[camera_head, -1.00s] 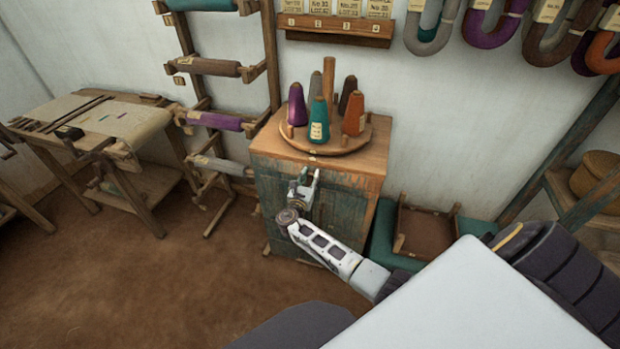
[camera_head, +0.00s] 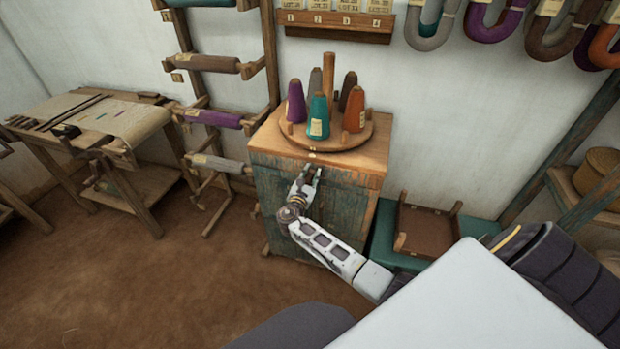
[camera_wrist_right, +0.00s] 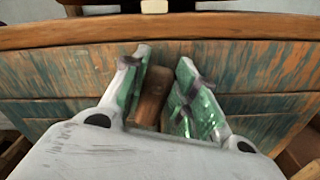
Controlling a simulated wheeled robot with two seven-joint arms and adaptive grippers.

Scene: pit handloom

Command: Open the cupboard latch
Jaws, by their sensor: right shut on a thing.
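The cupboard (camera_head: 345,207) is a wooden cabinet with worn teal plank doors and a bare wood top. My right gripper (camera_head: 312,172) is at the upper part of its front, just below the top edge. In the right wrist view, a brown wooden latch piece (camera_wrist_right: 153,92) stands between the fingers of my right gripper (camera_wrist_right: 164,62), which are shut on it. It lies against the left finger; contact on the right side is hard to see. The latch is too small to make out in the head view. My left gripper is not in view.
A round wooden stand (camera_head: 345,137) with several coloured yarn cones sits on the cupboard top. A rack of rollers (camera_head: 212,118) stands to the left. A teal bench (camera_head: 470,228) with a wooden frame (camera_head: 428,232) is to the right. The floor (camera_head: 150,275) at the left is clear.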

